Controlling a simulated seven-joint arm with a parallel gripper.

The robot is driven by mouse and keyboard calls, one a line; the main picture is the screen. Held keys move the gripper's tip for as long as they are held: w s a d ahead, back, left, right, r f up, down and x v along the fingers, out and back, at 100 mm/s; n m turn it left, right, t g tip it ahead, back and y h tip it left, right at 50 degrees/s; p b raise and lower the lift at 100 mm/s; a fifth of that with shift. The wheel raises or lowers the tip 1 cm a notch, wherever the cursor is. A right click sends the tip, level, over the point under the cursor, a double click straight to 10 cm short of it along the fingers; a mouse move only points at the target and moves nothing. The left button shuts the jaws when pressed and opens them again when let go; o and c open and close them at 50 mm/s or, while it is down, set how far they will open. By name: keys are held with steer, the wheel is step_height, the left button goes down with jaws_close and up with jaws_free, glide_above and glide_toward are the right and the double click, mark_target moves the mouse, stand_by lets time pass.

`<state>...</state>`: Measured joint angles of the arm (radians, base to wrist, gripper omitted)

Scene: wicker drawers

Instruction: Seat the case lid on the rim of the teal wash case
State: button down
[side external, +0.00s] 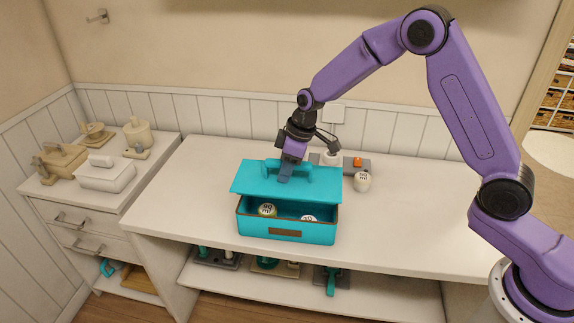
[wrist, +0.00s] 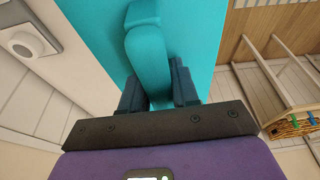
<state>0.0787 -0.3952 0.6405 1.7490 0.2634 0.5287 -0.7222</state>
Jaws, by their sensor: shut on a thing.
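The teal wash case (side external: 287,232) stands open at the front on the white counter, with a brown rim and a brown label on its front. Two whitish round items with dark lettering show inside it. The teal case lid (side external: 250,183) is above the case, apart from the front rim. Whether its back edge touches the case is hidden. My gripper (side external: 286,173) is shut on the lid's handle, over the lid's middle. In the wrist view my two dark fingers (wrist: 157,88) sit either side of the handle (wrist: 143,45), with the lid (wrist: 90,25) beyond.
A drawer unit (side external: 75,225) with beige and white vessels is at the left. Several items lie on the lower shelf. The counter's right side (side external: 420,220) is clear.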

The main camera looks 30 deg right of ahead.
steer(key=shift+f, duration=2.4)
steer(key=shift+f, duration=1.45)
steer(key=c, duration=0.8)
jaws_free()
steer(key=v, duration=1.7)
steer(key=shift+r, duration=0.25)
